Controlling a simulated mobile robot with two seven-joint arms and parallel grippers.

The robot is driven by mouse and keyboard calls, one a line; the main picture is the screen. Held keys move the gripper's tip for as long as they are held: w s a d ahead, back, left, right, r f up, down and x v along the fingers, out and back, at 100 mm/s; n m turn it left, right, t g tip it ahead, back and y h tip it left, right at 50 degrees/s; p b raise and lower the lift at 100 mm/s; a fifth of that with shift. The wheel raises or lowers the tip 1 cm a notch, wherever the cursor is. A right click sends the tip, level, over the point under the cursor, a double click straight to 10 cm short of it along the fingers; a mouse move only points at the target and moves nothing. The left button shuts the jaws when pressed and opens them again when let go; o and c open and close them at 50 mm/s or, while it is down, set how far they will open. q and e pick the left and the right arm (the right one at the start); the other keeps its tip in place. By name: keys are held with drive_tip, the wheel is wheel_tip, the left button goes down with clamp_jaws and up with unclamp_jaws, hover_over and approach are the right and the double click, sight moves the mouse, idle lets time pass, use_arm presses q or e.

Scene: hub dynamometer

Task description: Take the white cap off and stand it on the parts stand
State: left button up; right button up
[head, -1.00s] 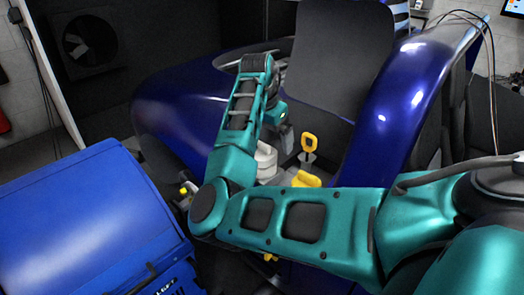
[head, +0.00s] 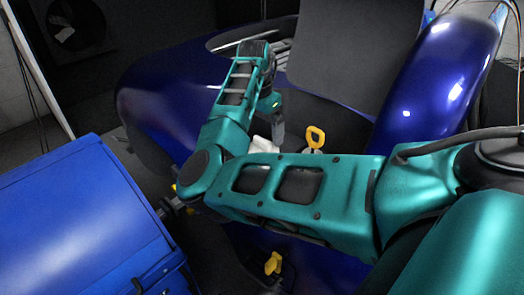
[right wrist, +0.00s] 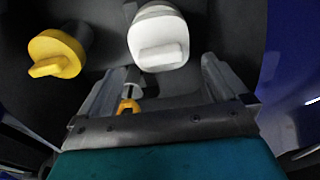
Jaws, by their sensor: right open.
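The white cap (right wrist: 158,42), round with a raised grip bar, shows in the right wrist view just beyond my right gripper's fingers. In the head view a white piece (head: 264,146) shows beside that gripper, partly hidden by my arm. My right gripper (right wrist: 160,82) is open and empty, its fingers apart and not around the cap. It also shows in the head view (head: 277,130), pointing down into the engine bay. My left gripper is not in view. I cannot make out the parts stand.
A yellow cap (right wrist: 58,52) sits left of the white one. A yellow loop handle (right wrist: 127,106) shows between the fingers, also in the head view (head: 315,137). Blue bodywork (head: 165,100) surrounds the bay. A blue chest (head: 80,220) stands at left.

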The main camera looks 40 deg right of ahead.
sight(262, 139)
wheel_tip(262, 139, down, 6)
drive_tip(key=shift+d+r+b, duration=0.1)
drive_tip(key=shift+r+b, duration=0.1)
drive_tip(key=shift+b, duration=0.7)
drive_tip(key=shift+d+f, duration=0.1)
drive_tip(key=shift+f, duration=0.4)
drive_tip(key=shift+r, duration=0.1)
drive_tip(key=c, duration=0.9)
drive_tip(key=shift+w+r, duration=0.1)
drive_tip(key=shift+r, duration=0.05)
